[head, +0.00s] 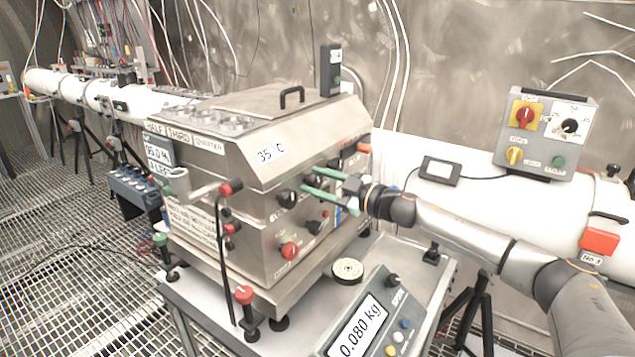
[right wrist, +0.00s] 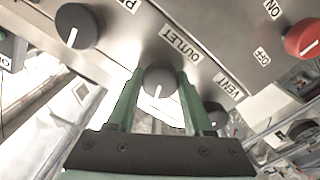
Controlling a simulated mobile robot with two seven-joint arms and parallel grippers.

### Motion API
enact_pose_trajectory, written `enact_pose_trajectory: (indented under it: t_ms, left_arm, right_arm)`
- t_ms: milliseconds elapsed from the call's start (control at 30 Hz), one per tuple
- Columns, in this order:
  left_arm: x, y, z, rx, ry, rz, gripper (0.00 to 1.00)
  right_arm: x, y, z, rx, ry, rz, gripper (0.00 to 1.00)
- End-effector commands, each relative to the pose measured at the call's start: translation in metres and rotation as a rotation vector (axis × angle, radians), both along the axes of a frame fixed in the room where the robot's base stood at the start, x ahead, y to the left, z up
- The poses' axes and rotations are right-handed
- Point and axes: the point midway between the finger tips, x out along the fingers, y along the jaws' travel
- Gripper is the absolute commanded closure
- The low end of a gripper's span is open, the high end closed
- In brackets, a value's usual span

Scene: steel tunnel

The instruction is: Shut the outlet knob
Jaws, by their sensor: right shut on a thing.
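The outlet knob (right wrist: 160,79) is a dark round knob with a white pointer line, on the steel panel of the boxy machine (head: 262,160). In the right wrist view it sits between the green fingers, beside the OUTLET label. The pointer line runs towards the bottom of that view. My right gripper (head: 319,184) reaches the machine's front from the right, its two green fingers shut on the knob. It also shows in the right wrist view (right wrist: 160,98). In the head view the fingers make the knob hard to make out. My left gripper is not in view.
A vent knob (right wrist: 215,115) and another dark knob (right wrist: 78,27) flank the outlet knob. A red knob (head: 289,250) is lower on the machine. A scale display (head: 360,328) reads 0.080 kg on the bench. A control box (head: 545,133) stands at right.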

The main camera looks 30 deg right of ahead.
Motion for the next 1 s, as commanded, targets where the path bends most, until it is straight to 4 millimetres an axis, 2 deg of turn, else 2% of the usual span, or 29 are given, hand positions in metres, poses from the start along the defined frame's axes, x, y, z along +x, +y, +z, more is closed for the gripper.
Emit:
enact_pose_trajectory:
  t_ms: [233,500,1000]
  left_arm:
    - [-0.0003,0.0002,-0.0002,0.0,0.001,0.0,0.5]
    - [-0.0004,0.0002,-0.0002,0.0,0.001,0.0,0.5]
    - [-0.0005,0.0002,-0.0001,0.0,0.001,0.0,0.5]
  right_arm:
    - [0.0001,-0.0009,0.0005,0.182,0.075,-0.001,1.0]
    - [0.0002,-0.001,0.0004,0.309,0.128,-0.001,1.0]
    - [0.0003,-0.0006,0.0004,0.366,0.151,-0.001,1.0]
